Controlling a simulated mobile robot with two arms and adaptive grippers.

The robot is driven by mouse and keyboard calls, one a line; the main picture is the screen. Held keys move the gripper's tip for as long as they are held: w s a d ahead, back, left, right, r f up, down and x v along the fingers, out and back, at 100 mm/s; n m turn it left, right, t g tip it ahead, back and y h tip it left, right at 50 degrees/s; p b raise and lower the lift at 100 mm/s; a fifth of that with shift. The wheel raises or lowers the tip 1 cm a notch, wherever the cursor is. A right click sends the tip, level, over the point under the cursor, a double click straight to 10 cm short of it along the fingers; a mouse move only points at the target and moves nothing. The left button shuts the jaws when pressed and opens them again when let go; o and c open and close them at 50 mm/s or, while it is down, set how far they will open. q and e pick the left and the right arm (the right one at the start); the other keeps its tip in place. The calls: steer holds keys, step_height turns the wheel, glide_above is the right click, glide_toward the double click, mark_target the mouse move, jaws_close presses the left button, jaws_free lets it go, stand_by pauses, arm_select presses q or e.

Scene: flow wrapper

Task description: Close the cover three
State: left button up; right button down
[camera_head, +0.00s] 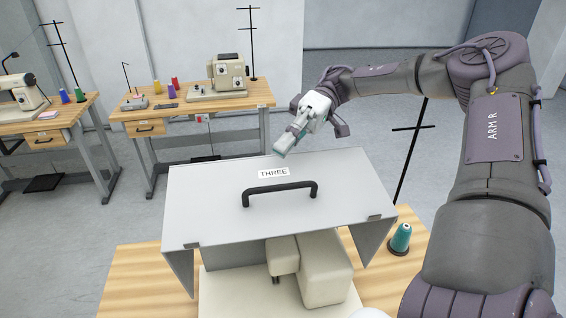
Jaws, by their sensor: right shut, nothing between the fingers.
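The grey cover labelled THREE (215,205) stands over a cream machine (322,272) on a wooden table. Its top panel faces me, with side panels hanging down at left and right. The side towards me is open, so part of the machine shows beneath. A black handle (280,191) is fixed on the top panel, below the label. My right gripper (279,152) is shut and empty, near the far edge of the top panel and apart from the handle. Whether it touches the panel is unclear. My left gripper is not in view.
A teal thread spool (400,240) stands on the wooden table (130,285), right of the cover. A thin black thread stand (408,160) rises behind it. Two other sewing tables (190,113) with machines and spools stand at the back left. Floor behind the cover is clear.

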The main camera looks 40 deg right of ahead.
mark_target(271, 187)
steer(key=s+a+p, duration=0.1)
steer(key=s+a+f+p, duration=0.1)
steer(key=s+a, duration=0.1)
steer(key=shift+s+a+f, duration=0.1)
steer(key=shift+a+f, duration=0.05)
steer(key=shift+a, duration=0.05)
steer(key=shift+s+a+f+p, duration=0.15)
steer(key=shift+s+f+p, duration=0.15)
steer(key=shift+p, duration=0.05)
steer(key=shift+w, duration=0.1)
steer(key=shift+f, duration=0.15)
